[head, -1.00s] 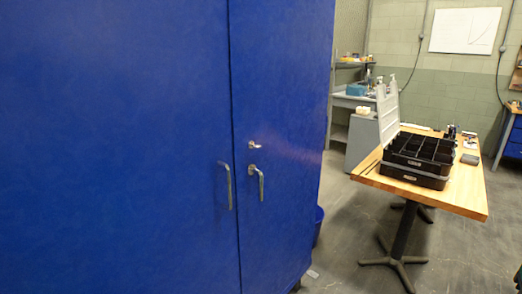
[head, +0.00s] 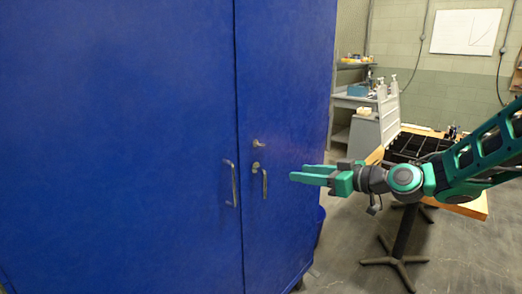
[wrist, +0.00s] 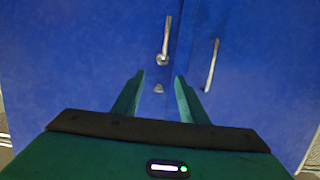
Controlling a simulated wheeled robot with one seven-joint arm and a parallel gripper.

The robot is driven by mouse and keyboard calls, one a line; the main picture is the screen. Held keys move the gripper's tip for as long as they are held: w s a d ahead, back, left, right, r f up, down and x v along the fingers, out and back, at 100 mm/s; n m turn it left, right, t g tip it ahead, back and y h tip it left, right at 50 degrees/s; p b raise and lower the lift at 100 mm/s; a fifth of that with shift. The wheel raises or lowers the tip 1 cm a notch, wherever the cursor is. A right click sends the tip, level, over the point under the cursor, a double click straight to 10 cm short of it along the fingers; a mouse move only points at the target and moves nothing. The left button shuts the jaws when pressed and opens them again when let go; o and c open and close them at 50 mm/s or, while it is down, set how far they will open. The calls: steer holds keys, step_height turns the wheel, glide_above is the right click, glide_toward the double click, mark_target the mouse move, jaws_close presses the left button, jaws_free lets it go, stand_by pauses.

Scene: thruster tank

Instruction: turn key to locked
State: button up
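The key (head: 259,143) is a small silver piece in its lock on the right door of the blue cabinet (head: 120,130), just above the silver lever handle (head: 264,182). In the wrist view, which looks upside down, the key (wrist: 158,88) appears between my fingers and below the lever handle (wrist: 165,40). My green gripper (head: 298,173) is open and empty. It is held in front of the right door, to the right of the lever and a little lower than the key. It appears apart from the door. The key's exact angle is too small to tell.
A fixed pull handle (head: 232,184) is on the left door beside the seam. A wooden table (head: 471,208) with a black divided tray (head: 410,147) stands at right behind my arm. A shelf and workbench (head: 352,102) are at the back. Grey floor is open between cabinet and table.

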mark_target(260, 145)
steer(key=w+a+r, duration=0.1)
steer(key=w+a, duration=0.1)
steer(key=a, duration=0.2)
steer(key=w+a+r+t+y, duration=0.1)
steer(key=w+a+r, duration=0.1)
steer(key=w+a, duration=0.1)
steer(key=w+a+r+y, duration=0.1)
steer(key=w+a, duration=0.2)
steer(key=a, duration=0.1)
steer(key=shift+w+a+r, duration=0.15)
steer(key=shift+a, duration=0.25)
